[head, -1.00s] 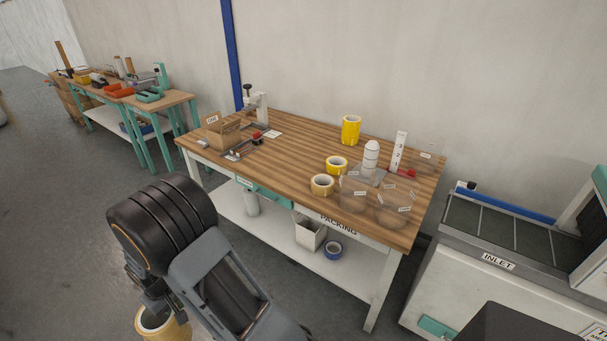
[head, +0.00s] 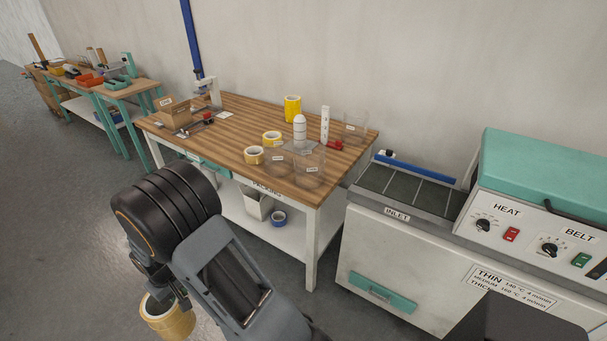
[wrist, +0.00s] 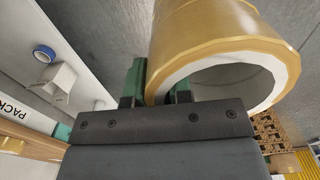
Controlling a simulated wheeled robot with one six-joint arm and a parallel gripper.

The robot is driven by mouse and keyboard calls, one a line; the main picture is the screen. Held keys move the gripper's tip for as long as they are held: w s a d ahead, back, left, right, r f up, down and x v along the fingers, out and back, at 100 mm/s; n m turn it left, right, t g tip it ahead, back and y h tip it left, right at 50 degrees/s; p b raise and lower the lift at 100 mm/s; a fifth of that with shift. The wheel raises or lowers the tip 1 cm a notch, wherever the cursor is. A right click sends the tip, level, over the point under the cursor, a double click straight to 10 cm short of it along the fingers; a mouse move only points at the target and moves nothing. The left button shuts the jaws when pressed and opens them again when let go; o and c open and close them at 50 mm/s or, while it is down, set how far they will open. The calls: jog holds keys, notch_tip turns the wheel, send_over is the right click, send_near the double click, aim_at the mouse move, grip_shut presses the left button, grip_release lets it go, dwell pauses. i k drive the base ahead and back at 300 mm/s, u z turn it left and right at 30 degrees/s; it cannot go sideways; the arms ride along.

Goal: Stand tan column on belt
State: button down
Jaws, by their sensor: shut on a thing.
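The tan column (head: 172,322) hangs from my gripper (head: 178,297) at the lower left of the head view. In the wrist view the tan column (wrist: 200,35) is large, with a white inner ring and its open end towards the camera. My gripper (wrist: 157,92) is shut on its wall, one green-tipped finger outside and one at the inner side. The column is tilted in the wrist view. The belt (head: 404,186) is a dark, segmented strip at the machine's inlet, right of my gripper and apart from it. Nothing lies on the visible belt.
The packing table (head: 230,128) bears yellow rolls (head: 292,108), a tan roll (head: 253,155), a white stacked column (head: 300,129) and clear containers. The machine (head: 400,255) has a teal hood (head: 550,165) beyond the belt. Open floor (head: 70,240) lies to the left.

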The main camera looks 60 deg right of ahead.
aim_at(404, 187)
jog(key=z, duration=1.45)
